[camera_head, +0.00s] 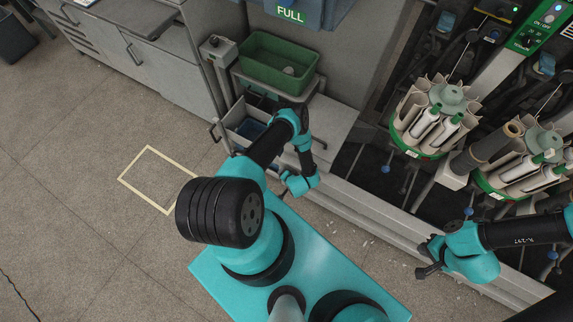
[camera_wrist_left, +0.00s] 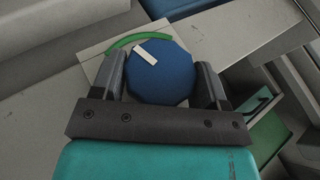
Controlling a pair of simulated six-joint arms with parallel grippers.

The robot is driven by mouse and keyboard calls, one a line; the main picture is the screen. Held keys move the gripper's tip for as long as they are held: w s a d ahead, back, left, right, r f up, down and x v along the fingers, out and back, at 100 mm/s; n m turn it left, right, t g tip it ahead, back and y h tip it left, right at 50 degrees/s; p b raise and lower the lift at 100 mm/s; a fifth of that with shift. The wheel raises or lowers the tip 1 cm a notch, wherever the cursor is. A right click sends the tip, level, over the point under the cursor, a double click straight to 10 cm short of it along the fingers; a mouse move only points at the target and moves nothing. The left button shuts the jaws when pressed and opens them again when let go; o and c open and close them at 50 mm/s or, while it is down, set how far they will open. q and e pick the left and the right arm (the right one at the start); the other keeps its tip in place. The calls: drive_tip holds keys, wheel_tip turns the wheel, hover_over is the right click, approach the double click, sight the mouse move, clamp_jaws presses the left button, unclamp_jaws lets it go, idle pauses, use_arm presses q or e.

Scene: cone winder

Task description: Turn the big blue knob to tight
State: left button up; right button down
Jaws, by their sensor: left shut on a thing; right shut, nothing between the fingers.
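The big blue knob (camera_wrist_left: 165,80) shows in the left wrist view. It has a white pointer mark (camera_wrist_left: 146,54) near its upper-left rim, angled toward the upper left. A green arc (camera_wrist_left: 124,42) on a pale plate curves around that side, and the pointer's outer end faces it. My left gripper (camera_wrist_left: 162,84) is shut on the knob, one finger on each side. In the head view my left arm reaches down beside the grey cabinet, and the knob cannot be made out there. My right gripper (camera_head: 428,262) is shut and empty, low at the right.
A green bin (camera_head: 277,68) stands on a grey shelf above an open drawer (camera_head: 246,126). Racks with white and beige tubes (camera_head: 430,122) fill the upper right. A yellow-taped square (camera_head: 150,202) marks clear floor at the left.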

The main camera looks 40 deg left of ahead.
use_arm(q)
drive_tip(key=o, duration=0.9)
drive_tip(key=shift+r, duration=0.1)
drive_tip(key=v, duration=1.7)
drive_tip(key=shift+d, duration=0.2)
